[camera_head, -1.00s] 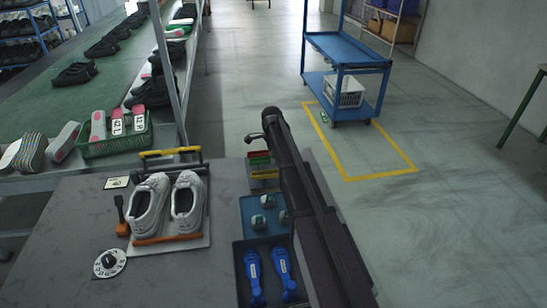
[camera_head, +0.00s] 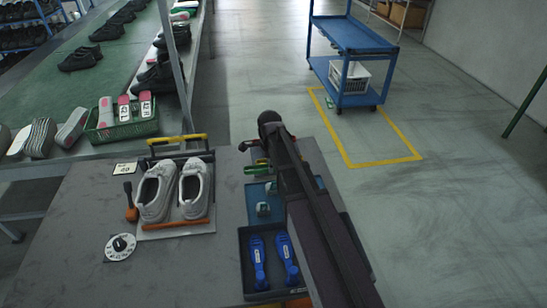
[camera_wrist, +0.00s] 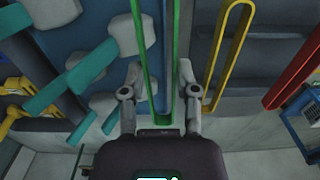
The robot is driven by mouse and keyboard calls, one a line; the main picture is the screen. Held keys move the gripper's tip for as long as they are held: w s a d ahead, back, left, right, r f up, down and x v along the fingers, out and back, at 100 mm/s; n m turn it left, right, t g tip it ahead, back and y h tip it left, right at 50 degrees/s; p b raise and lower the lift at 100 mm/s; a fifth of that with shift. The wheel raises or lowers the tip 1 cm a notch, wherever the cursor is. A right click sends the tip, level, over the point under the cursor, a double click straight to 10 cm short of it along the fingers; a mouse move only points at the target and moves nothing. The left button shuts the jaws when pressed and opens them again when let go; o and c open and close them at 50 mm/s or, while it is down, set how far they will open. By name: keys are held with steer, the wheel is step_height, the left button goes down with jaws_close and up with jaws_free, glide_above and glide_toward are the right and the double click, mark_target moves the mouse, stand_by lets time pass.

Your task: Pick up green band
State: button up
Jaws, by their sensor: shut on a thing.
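The green band (camera_wrist: 176,62) is a long narrow loop in the wrist view, running up between the two fingers of my gripper (camera_wrist: 159,85). My gripper is shut on the green band. In the head view the green band (camera_head: 257,170) shows beside the dark end of my arm, above the right edge of the grey table. The fingers are mostly hidden there. A yellow band (camera_wrist: 226,52) and a red band (camera_wrist: 297,72) stand apart to the right in the wrist view.
On the table (camera_head: 75,225) are white shoes (camera_head: 157,190) on a stand, a dial (camera_head: 120,247) and a dark tray (camera_head: 245,286) with blue tools. A green crate (camera_head: 125,128) stands at the left. A blue cart (camera_head: 350,35) is on the floor behind.

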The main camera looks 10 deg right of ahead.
steer(key=shift+s+a, duration=0.15)
steer(key=shift+s, duration=0.3)
steer(key=shift+r, duration=0.2)
step_height(320, 180, up, 23)
steer(key=p, duration=2.3)
steer(key=shift+f, duration=0.15)
